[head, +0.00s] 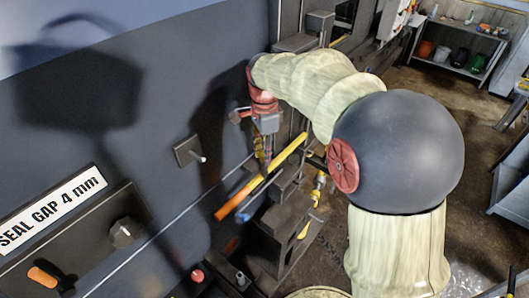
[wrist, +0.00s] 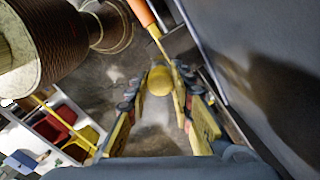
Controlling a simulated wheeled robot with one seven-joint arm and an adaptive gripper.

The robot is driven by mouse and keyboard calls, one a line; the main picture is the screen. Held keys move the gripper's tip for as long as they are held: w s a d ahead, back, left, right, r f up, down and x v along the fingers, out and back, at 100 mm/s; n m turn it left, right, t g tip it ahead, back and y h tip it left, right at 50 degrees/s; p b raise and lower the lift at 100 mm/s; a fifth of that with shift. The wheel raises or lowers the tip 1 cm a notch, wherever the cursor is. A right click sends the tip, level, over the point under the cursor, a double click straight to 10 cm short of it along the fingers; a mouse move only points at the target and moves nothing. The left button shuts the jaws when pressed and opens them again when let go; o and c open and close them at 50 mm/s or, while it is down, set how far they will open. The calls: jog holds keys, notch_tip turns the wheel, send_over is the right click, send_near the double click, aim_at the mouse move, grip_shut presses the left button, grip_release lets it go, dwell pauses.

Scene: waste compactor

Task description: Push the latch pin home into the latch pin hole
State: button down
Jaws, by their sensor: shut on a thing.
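My gripper (head: 266,168) points down in front of the dark machine wall. In the wrist view its two yellow-padded fingers (wrist: 160,98) are closed on a yellow, round-ended piece (wrist: 160,80), which seems to be the latch pin. The pin's shaft is hidden beyond its round end. In the head view the fingertips are beside a slanted yellow bar with an orange end (head: 280,162), and the bar partly hides them. I cannot make out the latch pin hole in either view.
A dark metal block (head: 281,232) stands below the bar. A square plate with a short stud (head: 188,151) sits on the wall to the left. A SEAL GAP sign (head: 48,215) is further left. Shelves with buckets (head: 455,60) stand far back, beyond open floor.

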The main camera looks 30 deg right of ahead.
jog(key=shift+f+b, duration=0.6)
jog(key=shift+f, duration=0.55)
dwell(0.4)
jog(key=c, duration=1.5)
grip_release()
jog(key=shift+r, duration=0.1)
jog(key=shift+c, duration=0.3)
jog(key=shift+r+p, duration=2.4)
jog(key=shift+r, duration=1.05)
